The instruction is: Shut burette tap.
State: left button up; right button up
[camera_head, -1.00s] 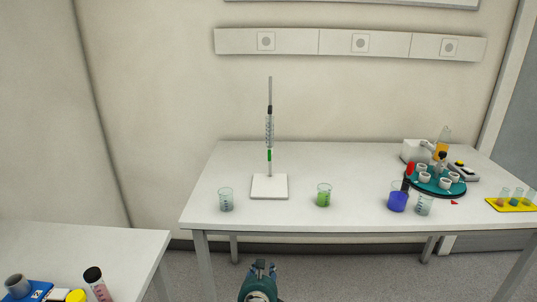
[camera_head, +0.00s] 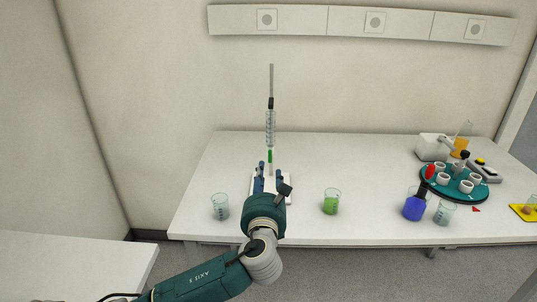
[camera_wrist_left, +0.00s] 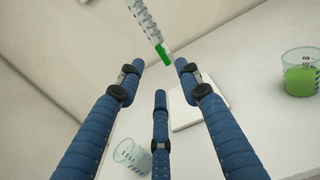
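The burette (camera_head: 271,128) stands upright on its stand, with a green tap (camera_head: 270,156) at its lower end. The tap also shows at the top middle of the left wrist view (camera_wrist_left: 164,48), just beyond the fingertips. My left gripper (camera_head: 270,172) is in front of the stand, a little below the tap in the head view. In the left wrist view (camera_wrist_left: 160,74) its three blue fingers are spread, with nothing between them. Whether a finger touches the tap I cannot tell. The white stand base (camera_wrist_left: 200,103) is partly hidden by the gripper in the head view. My right gripper is out of view.
A clear beaker (camera_head: 220,207) stands left of the stand, and a beaker of green liquid (camera_head: 331,202) stands right. Further right are a blue beaker (camera_head: 414,208), another beaker (camera_head: 444,212) and a teal round tray (camera_head: 456,196) with white cups. The table behind the burette is clear.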

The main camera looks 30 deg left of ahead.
aim_at(269, 156)
pick_arm(q)
jog(key=p+x, duration=0.1)
jog(key=x, duration=0.8)
jog(key=shift+w+a, duration=0.1)
jog(key=shift+w, duration=0.1)
jog(key=shift+a, duration=0.1)
jog(key=c, duration=0.7)
grip_shut()
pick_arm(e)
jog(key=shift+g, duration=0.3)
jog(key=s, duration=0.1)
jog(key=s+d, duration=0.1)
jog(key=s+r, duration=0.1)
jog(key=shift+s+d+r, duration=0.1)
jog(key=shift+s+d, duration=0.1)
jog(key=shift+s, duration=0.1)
